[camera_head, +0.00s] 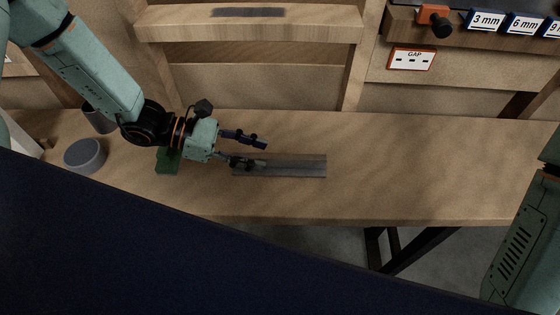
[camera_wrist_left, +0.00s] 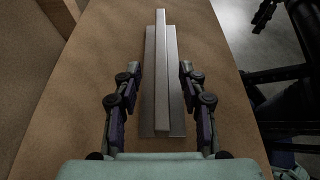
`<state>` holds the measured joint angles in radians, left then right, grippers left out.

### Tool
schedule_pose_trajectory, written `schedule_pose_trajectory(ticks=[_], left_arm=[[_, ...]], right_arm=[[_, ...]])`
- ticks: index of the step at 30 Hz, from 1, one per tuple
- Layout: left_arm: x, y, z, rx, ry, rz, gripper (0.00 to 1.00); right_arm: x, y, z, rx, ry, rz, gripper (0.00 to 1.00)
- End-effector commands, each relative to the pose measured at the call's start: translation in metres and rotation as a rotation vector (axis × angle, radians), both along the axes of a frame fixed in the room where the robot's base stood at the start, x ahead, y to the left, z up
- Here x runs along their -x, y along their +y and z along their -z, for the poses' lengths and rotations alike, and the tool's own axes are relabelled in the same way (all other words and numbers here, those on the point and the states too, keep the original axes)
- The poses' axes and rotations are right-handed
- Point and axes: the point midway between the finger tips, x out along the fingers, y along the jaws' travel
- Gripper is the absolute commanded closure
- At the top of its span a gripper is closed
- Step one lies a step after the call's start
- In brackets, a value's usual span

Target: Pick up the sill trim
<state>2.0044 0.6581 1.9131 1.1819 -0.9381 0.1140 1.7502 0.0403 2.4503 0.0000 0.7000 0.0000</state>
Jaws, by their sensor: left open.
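The sill trim (camera_head: 300,166) is a long grey metal strip with a raised middle rib, lying flat on the wooden bench. In the left wrist view the sill trim (camera_wrist_left: 162,75) runs lengthwise away from me, between the two fingers. My left gripper (camera_head: 264,155) is open at the trim's left end. In the wrist view the left gripper (camera_wrist_left: 160,75) has one finger on each side of the trim, with a gap to both. My right arm shows at the right edge; its gripper is out of view.
The wooden bench (camera_head: 430,165) is clear right of the trim. A grey round container (camera_head: 85,157) and a green block (camera_head: 167,161) sit to the left. A shelf (camera_head: 250,28) with a dark strip stands behind.

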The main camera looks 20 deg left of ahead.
Motion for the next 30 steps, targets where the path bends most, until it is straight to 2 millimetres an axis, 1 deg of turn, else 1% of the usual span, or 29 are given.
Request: schedule_pose_trajectory(ticks=[1, 3, 9, 18, 20, 30], left_arm=[[0.000, -0.008, 0.007, -0.001, 0.004, 0.006, 0.58], [-0.001, -0.016, 0.011, -0.002, 0.003, 0.005, 0.58], [-0.008, -0.031, 0.016, -0.002, 0.001, 0.003, 0.58], [-0.011, -0.033, 0.016, 0.000, 0.000, 0.000, 0.58], [-0.010, -0.033, 0.016, 0.000, 0.000, 0.000, 0.63], [-0.010, -0.033, 0.016, 0.000, 0.000, 0.000, 0.92]], right_arm=[[0.000, 0.000, 0.005, 0.000, 0.000, 0.000, 0.58], [0.000, 0.000, 0.008, 0.000, 0.000, 0.000, 0.58], [0.000, 0.000, 0.012, 0.000, 0.000, 0.000, 0.58], [0.000, 0.000, 0.012, 0.000, 0.000, 0.000, 0.58], [0.000, 0.000, 0.012, 0.000, 0.000, 0.000, 0.58], [0.000, 0.000, 0.012, 0.000, 0.000, 0.000, 0.58]])
